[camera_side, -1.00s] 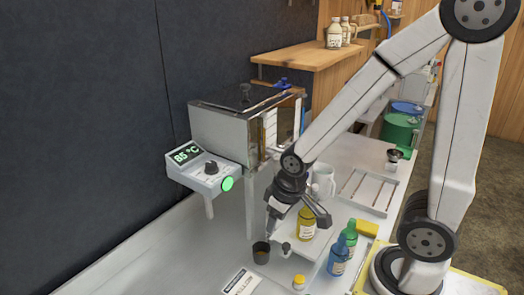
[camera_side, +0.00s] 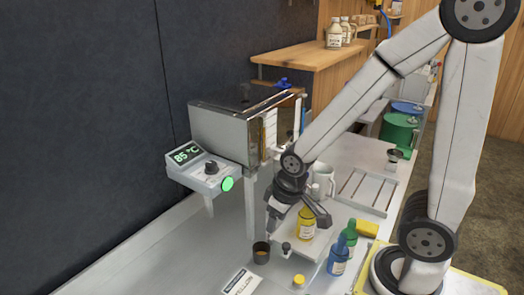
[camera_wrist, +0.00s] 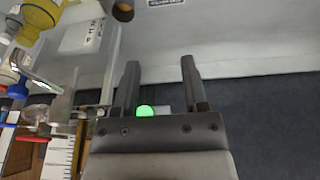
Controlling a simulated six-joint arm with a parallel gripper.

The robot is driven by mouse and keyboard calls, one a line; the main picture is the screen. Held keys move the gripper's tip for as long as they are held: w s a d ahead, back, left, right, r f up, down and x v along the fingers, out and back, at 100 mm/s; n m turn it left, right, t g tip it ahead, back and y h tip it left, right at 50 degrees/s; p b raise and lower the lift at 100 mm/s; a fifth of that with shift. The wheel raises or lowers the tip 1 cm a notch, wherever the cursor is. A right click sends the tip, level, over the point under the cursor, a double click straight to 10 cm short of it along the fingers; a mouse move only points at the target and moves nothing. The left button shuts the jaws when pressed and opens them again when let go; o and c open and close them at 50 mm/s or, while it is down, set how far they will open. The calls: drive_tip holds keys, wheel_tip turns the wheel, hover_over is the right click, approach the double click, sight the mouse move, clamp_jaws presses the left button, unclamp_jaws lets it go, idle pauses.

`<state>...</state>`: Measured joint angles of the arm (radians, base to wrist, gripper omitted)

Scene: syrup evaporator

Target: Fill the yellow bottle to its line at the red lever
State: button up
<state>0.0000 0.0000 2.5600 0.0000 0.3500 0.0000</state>
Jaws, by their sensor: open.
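The yellow bottle (camera_side: 306,223) stands upright on a pale plate on the bench in the side view, with a white label on its front. My gripper (camera_side: 296,222) is open just in front of it, pointing down and overlapping its upper part. In the wrist view my gripper (camera_wrist: 158,80) has its two fingers spread, with no bottle between them. A yellow shape (camera_wrist: 40,18) shows at that view's top left; I cannot tell whether it is the bottle. The fill line cannot be made out.
The steel evaporator (camera_side: 220,130) and its control box (camera_side: 200,175), reading 85 °C, stand left of my gripper. A dark cup (camera_side: 261,252), blue bottle (camera_side: 338,258), green bottle (camera_side: 349,236) and yellow cap (camera_side: 299,280) are nearby.

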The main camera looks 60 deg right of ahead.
drive_tip(key=c, duration=0.7)
drive_tip(key=shift+w+d+r, duration=0.1)
drive_tip(key=shift+w, duration=0.05)
clamp_jaws()
drive_tip(key=w+d+r+n+g, duration=0.1)
drive_tip(key=w+d+r+n, duration=0.7)
drive_tip(key=d+r+n, duration=0.15)
drive_tip(key=d+r+n+g, duration=0.1)
drive_tip(key=d+r+n, duration=0.7)
drive_tip(key=d+r, duration=0.3)
drive_tip(key=shift+w+d+g, duration=0.2)
drive_tip(key=shift+d+g, duration=0.1)
drive_tip(key=shift+d, duration=0.35)
drive_tip(key=shift+n, duration=0.25)
